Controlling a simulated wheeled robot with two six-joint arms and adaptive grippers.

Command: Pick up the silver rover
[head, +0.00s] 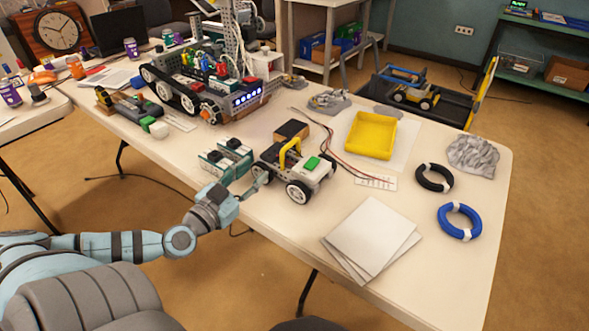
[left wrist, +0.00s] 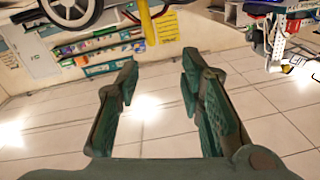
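The silver rover (head: 297,178) stands on the white table, with big dark wheels, a yellow handle (head: 289,152) arching over it and a green block on top. My left gripper (head: 257,186) is at the table's front edge, just left of the rover's near side. In the left wrist view the two fingers of my left gripper (left wrist: 160,78) are spread apart with nothing between them. A rover wheel (left wrist: 72,8) and the yellow handle (left wrist: 147,22) show beyond the fingertips, cut off by the top edge. My right gripper is not in view.
Green-and-white modules (head: 226,158) stand close left of the rover, and a black-and-tan block (head: 291,131) behind it. A large tracked robot (head: 205,85) is farther back. White sheets (head: 370,240), a yellow tray (head: 371,136) and cable coils (head: 459,221) lie to the right.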

